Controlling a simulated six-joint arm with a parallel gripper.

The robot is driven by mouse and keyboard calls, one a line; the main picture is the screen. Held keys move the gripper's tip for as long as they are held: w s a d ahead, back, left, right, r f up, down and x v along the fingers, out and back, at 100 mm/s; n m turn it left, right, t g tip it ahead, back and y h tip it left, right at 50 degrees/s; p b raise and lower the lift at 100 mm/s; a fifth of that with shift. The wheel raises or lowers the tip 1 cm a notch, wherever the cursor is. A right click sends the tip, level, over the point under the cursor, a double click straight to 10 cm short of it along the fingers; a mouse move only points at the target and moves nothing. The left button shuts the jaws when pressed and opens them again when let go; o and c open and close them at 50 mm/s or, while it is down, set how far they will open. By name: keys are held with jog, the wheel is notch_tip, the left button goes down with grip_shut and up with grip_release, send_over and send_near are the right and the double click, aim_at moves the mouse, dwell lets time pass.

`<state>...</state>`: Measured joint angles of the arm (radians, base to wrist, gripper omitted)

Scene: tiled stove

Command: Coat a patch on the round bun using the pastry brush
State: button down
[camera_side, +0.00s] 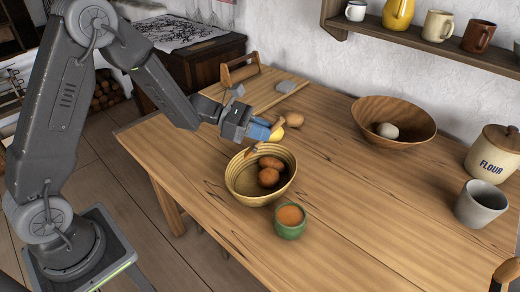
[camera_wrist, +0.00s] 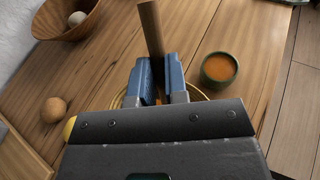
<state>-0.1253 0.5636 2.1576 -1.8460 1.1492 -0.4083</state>
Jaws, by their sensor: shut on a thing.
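My gripper (camera_side: 268,131) is shut on the pastry brush (camera_side: 251,152), above the back rim of the woven bowl (camera_side: 233,190). In the wrist view, the brush's flat wooden handle (camera_wrist: 150,28) sticks out between the blue jaws of my gripper (camera_wrist: 157,62). A round tan bun (camera_side: 294,119) lies on the table behind my gripper, apart from it; it also shows in the wrist view (camera_wrist: 54,110). Brown rounded pieces (camera_side: 268,177) lie in the woven bowl; I cannot tell whether they are buns. A green cup (camera_side: 289,230) of orange liquid stands in front of the bowl.
A yellow thing (camera_side: 293,120) is partly hidden by my gripper. A wooden bowl (camera_side: 410,112) with a pale ball stands at the back right. A flour jar (camera_side: 493,155) and a grey cup (camera_side: 482,205) stand at the right. A board (camera_side: 262,92) lies behind. The middle right is clear.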

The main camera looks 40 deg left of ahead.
notch_tip(320, 180, up, 4)
jog(key=w+d, duration=0.2)
jog(key=w, duration=0.1)
jog(key=shift+a+f, duration=0.2)
jog(key=shift+f, duration=2.3)
jog(key=shift+r, duration=0.1)
jog(key=shift+f, duration=3.3)
jog(key=shift+w, duration=2.9)
jog(key=shift+s, duration=3)
notch_tip(320, 180, up, 7)
jog(key=shift+r, duration=0.2)
